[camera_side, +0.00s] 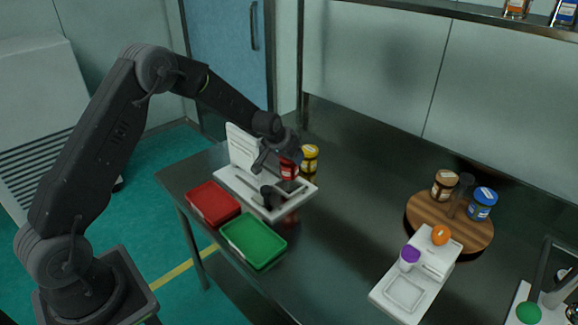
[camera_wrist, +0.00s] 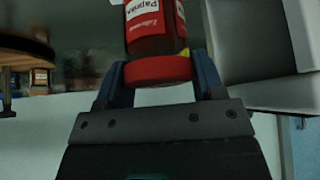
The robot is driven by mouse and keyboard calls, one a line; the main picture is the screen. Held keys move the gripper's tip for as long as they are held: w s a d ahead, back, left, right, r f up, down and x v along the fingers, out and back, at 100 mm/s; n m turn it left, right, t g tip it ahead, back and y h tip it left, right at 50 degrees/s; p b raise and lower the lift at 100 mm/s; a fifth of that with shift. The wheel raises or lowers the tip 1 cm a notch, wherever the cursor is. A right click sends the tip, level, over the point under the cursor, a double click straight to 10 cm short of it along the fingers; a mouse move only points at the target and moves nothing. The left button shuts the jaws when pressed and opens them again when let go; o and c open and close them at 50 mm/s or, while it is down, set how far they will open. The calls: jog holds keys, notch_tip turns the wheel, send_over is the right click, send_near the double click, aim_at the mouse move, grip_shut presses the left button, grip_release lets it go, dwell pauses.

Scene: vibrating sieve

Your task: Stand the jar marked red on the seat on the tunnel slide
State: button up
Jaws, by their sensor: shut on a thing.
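The jar marked red (camera_side: 289,171) is in my gripper (camera_side: 284,157), over the right part of a white apparatus (camera_side: 241,190) with an upright back panel and a dark curved piece (camera_side: 271,196). This may be the tunnel slide. In the wrist view the jar (camera_wrist: 152,42) has a red lid and a red label, and sits between the two blue fingers of my gripper (camera_wrist: 158,75). The jar looks about upright. I cannot tell whether its base touches the apparatus, and the seat is not clearly seen.
A yellow-lidded jar (camera_side: 309,153) stands just behind the held jar. A red tray (camera_side: 213,204) and a green tray (camera_side: 253,240) lie in front. At right are a round wooden board (camera_side: 470,236) with brown and blue jars, and another white apparatus (camera_side: 388,289). The table's middle is clear.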

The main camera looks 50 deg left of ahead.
aim_at(289, 165)
jog(key=shift+f, duration=1.8)
jog(key=shift+f, duration=0.2)
jog(key=o, duration=1)
jog(key=shift+c, duration=0.2)
jog(key=shift+r, duration=0.3)
jog(key=s+d+r+m, duration=0.1)
jog(key=s+d+r, duration=0.3)
jog(key=s+r, duration=0.6)
jog(key=s+d+r, duration=0.4)
jog(key=s+r, duration=0.5)
jog(key=r, duration=0.3)
jog(key=s+d+r, duration=0.1)
jog(key=s+d, duration=0.1)
jog(key=s, duration=0.7)
jog(key=s+d+r+m+h, duration=0.1)
jog(key=s+d, duration=0.2)
jog(key=s, duration=0.7)
jog(key=shift+r+g, duration=0.25)
jog(key=shift+g, duration=0.15)
